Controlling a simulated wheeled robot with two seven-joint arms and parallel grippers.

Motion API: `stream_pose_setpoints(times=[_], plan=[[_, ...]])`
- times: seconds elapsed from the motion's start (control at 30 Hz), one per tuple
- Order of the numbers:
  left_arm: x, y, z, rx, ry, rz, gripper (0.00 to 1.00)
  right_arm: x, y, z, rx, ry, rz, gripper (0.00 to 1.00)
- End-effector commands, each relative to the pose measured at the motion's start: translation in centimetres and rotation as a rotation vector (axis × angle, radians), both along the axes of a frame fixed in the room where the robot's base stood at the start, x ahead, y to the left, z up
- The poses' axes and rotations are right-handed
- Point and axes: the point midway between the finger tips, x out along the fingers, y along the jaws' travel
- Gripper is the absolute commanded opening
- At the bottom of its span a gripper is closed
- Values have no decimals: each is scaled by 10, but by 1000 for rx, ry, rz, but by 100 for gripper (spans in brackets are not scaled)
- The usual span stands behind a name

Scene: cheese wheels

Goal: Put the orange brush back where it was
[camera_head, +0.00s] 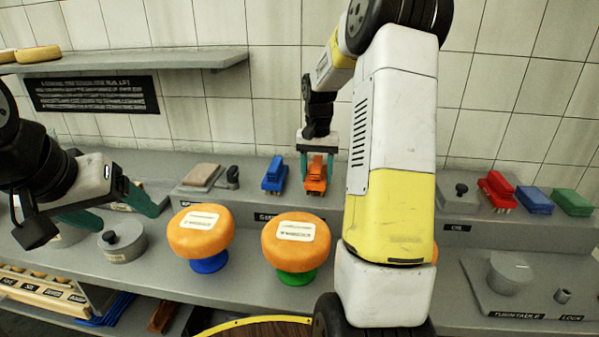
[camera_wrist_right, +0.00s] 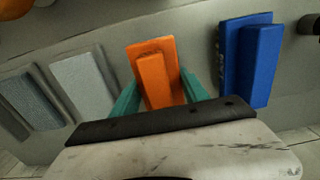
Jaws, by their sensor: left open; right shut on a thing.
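The orange brush (camera_head: 316,177) is between the teal fingers of my right gripper (camera_head: 318,170), at the raised back ledge in the head view. In the right wrist view the orange brush (camera_wrist_right: 155,72) sits between both fingers of my right gripper (camera_wrist_right: 158,95), which is shut on it. Whether the brush touches the ledge I cannot tell. A blue brush (camera_head: 275,174) lies just left of it; it also shows in the right wrist view (camera_wrist_right: 247,60). My left gripper (camera_head: 118,208) is open and empty at the left, above the counter near a grey lidded pot.
Two orange cheese wheels (camera_head: 201,232) (camera_head: 296,243) stand on blue and green stands in front of the ledge. Red (camera_head: 497,190), blue (camera_head: 534,200) and green (camera_head: 573,202) brushes lie at the right. A grey pot (camera_head: 122,243) stands at left. My right arm hides the middle right.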

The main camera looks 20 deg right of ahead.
Motion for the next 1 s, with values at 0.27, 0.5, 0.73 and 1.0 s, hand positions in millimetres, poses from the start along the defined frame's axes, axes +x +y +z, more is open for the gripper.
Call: stream_pose_setpoints(times=[0.27, 0.5, 0.73, 1.0], plan=[[0, 0, 0, 0, 0, 0, 75, 0, 0, -8, 0, -1, 0, 20], [0, 0, 0, 0, 0, 0, 75, 0, 0, -10, 0, -1, 0, 74], [0, 0, 0, 0, 0, 0, 75, 0, 0, -10, 1, 0, 0, 74], [0, 0, 0, 0, 0, 0, 75, 1, 0, 8, -1, -4, -1, 74]])
